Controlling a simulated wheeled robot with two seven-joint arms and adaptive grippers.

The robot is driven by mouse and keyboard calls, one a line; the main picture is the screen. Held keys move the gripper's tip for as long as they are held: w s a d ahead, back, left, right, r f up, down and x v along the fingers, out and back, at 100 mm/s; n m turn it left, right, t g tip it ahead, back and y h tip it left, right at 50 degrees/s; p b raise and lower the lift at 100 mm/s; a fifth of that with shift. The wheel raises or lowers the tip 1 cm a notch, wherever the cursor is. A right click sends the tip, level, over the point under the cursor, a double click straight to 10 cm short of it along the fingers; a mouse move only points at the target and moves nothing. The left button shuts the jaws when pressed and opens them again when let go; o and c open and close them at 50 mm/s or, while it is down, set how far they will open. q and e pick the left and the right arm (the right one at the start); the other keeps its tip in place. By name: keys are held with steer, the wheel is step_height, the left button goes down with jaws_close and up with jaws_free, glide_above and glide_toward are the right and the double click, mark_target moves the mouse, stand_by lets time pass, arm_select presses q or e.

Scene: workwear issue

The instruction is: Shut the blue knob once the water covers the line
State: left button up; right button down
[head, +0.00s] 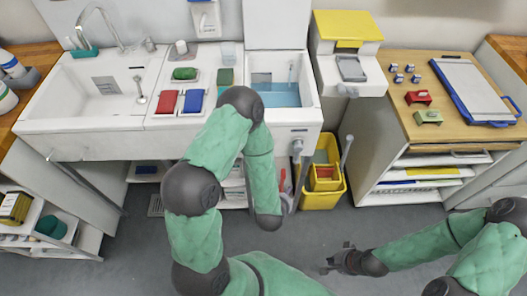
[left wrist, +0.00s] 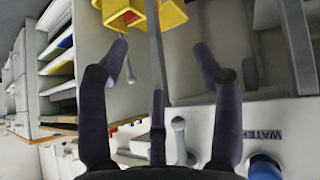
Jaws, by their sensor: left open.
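The basin (head: 311,93) at the middle right holds blue water (head: 278,96); I cannot make out a line in it at this size. In the left wrist view a blue knob (left wrist: 264,168) shows at the lower right edge, beside the WATER label (left wrist: 263,134). My left gripper (left wrist: 163,52) is open and empty, with the knob off to its right side.
A yellow bucket (head: 319,197) stands on the floor right of the basin. A grey rod (left wrist: 156,60) runs up through the left wrist view between the fingers. A white sink (head: 60,125) is at left, and a wooden-topped counter (head: 398,71) at right.

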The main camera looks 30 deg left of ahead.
arm_select(q)
steer(key=s+a+r+n+t+y, duration=0.1)
steer(key=a+r+t+y, duration=0.15)
steer(key=r, duration=0.25)
steer(key=s+a+r+t+y, duration=0.2)
steer(key=r+y, duration=0.1)
steer(key=r, duration=0.2)
steer(key=s+a+r+n+t+y, duration=0.1)
steer(key=a+r+t+y, duration=0.15)
steer(key=r, duration=0.25)
steer(key=b+x, duration=0.2)
steer(key=x, duration=0.8)
steer(key=shift+w+m+b, duration=0.3)
steer(key=shift+w+b, duration=0.05)
steer(key=shift+y, duration=0.4)
steer(key=c, duration=1.1)
